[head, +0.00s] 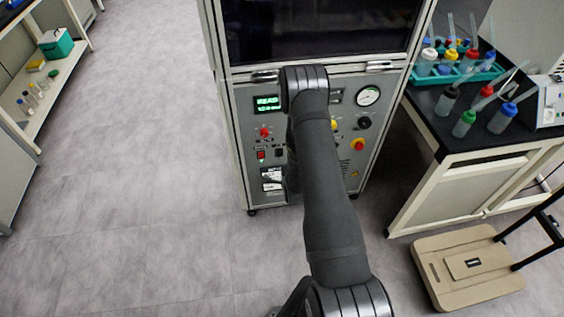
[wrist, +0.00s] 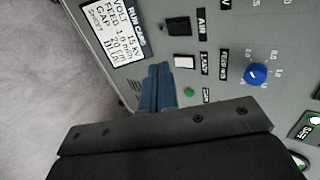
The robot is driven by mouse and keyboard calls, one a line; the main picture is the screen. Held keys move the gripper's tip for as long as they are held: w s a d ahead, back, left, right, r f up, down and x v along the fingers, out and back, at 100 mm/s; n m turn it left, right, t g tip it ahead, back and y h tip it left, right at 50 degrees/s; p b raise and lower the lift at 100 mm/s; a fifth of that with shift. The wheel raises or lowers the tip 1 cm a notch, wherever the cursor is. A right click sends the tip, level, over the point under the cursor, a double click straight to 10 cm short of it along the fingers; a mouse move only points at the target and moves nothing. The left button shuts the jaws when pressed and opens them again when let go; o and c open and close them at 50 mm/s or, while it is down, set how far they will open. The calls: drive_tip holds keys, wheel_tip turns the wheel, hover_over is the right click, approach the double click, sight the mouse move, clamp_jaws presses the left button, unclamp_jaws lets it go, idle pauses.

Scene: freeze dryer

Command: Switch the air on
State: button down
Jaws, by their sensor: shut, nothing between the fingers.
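The freeze dryer's grey front panel (head: 340,150) stands ahead in the head view, partly covered by my arm. In the wrist view, a black rocker switch (wrist: 178,26) sits beside the label AIR (wrist: 202,22). A white switch (wrist: 184,61) and a green round button or lamp (wrist: 189,92) lie in line with it. My gripper (wrist: 159,72) is shut and empty, its blue fingers near the white switch, apart from the black rocker in the picture. Whether the fingertips touch the panel, I cannot tell. In the head view my gripper is hidden behind my arm.
A blue knob (wrist: 257,74) sits right of the switches, and a run card (wrist: 114,32) left. The panel also carries a green display (head: 267,103), a gauge (head: 368,95) and a red button (head: 358,145). A bottle-laden bench (head: 470,150) stands right; the left floor is clear.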

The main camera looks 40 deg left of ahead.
approach(279, 154)
drive_tip(key=shift+s+d+f+x, duration=0.1)
drive_tip(key=shift+f+x, duration=0.1)
drive_tip(key=shift+x, duration=0.95)
drive_tip(key=shift+s+d+f+x, duration=0.1)
drive_tip(key=shift+f+x, duration=0.05)
drive_tip(key=shift+x, duration=1.05)
drive_tip(key=shift+s+d+f+x, duration=0.1)
drive_tip(key=shift+f+x, duration=0.1)
drive_tip(key=shift+x, duration=0.95)
drive_tip(key=shift+w+a, duration=0.1)
drive_tip(key=shift+w, duration=0.05)
drive_tip(key=shift+r, duration=0.8)
